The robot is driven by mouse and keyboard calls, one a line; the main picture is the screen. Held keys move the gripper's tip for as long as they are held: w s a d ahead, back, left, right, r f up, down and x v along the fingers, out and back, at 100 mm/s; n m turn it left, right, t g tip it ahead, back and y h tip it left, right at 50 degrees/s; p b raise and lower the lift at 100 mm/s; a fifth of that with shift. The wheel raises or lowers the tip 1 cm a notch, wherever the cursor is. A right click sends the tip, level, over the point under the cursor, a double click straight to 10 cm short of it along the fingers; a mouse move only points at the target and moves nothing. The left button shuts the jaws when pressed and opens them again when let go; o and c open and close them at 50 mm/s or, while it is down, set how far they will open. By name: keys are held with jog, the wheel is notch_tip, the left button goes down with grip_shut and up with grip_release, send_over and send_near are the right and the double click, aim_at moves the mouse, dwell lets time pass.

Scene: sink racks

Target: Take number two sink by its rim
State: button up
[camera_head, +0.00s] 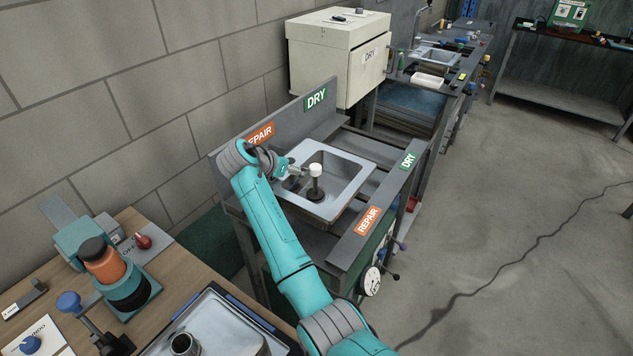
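A grey metal sink (352,173) with a square basin sits in the near rack, between the REPAIR and DRY labels. I see no number on it. My teal arm reaches over the left part of this sink. Another metal sink or tray (212,309) shows at the bottom, partly cut off. A third sink (437,56) sits in the far bench.
The rack's front rail (382,207) and back panel (284,122) bound the near sink. A cream cabinet (324,61) stands behind. A wooden bench (46,265) at lower left holds an orange and teal device (104,264). Open floor lies right, crossed by a dark cable (536,243).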

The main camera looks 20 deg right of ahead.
jog(key=c, duration=1.6)
jog(key=shift+r, duration=0.15)
jog(key=shift+c, duration=0.8)
jog(key=shift+r, duration=0.1)
